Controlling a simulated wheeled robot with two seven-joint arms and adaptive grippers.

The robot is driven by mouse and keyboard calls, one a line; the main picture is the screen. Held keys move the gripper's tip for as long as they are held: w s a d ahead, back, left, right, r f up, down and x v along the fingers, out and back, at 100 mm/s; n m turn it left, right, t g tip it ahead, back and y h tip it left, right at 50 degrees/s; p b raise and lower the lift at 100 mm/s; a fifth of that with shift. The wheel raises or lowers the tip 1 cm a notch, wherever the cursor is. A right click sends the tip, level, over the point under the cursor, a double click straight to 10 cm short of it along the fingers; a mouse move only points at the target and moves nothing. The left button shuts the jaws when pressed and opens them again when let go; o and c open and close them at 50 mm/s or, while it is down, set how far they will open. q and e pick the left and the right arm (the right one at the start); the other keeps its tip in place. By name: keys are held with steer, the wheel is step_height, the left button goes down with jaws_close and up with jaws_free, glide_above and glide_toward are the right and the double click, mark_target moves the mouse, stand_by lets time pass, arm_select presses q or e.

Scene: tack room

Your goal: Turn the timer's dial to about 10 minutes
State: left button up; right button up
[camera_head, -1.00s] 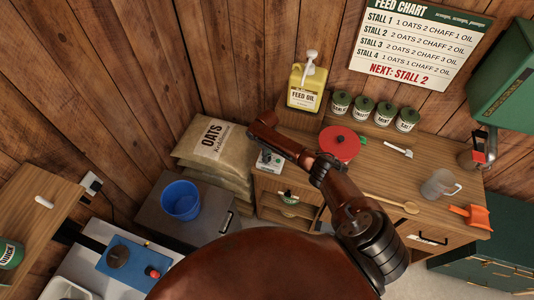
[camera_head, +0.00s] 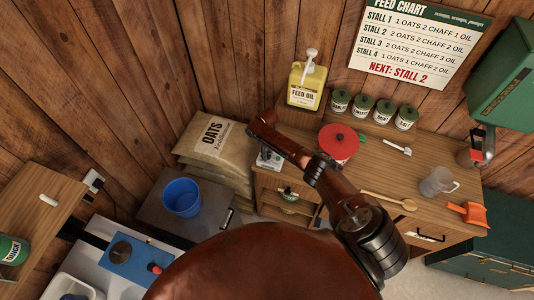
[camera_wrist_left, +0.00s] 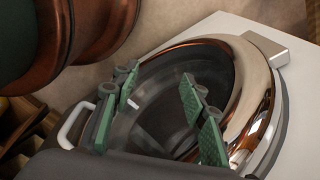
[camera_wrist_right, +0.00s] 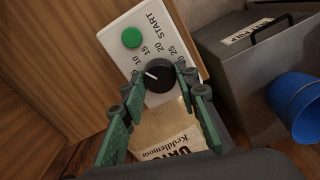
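The timer is a white panel (camera_wrist_right: 125,39) with a green button, the word START, printed minute numbers and a black dial (camera_wrist_right: 160,76). The dial's white mark points left and slightly up, near the 10 side. My right gripper (camera_wrist_right: 160,74) is open, its green fingertips on either side of the dial; I cannot tell whether they touch it.
An oats sack (camera_head: 215,140) and a blue bucket (camera_head: 181,198) are left of the counter. A feed oil jug (camera_head: 306,87) stands behind.

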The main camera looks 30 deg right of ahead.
steer(key=o, duration=0.4)
steer(key=shift+o, duration=0.2)
step_height(320, 180, up, 12)
stand_by(0.4)
stand_by(0.4)
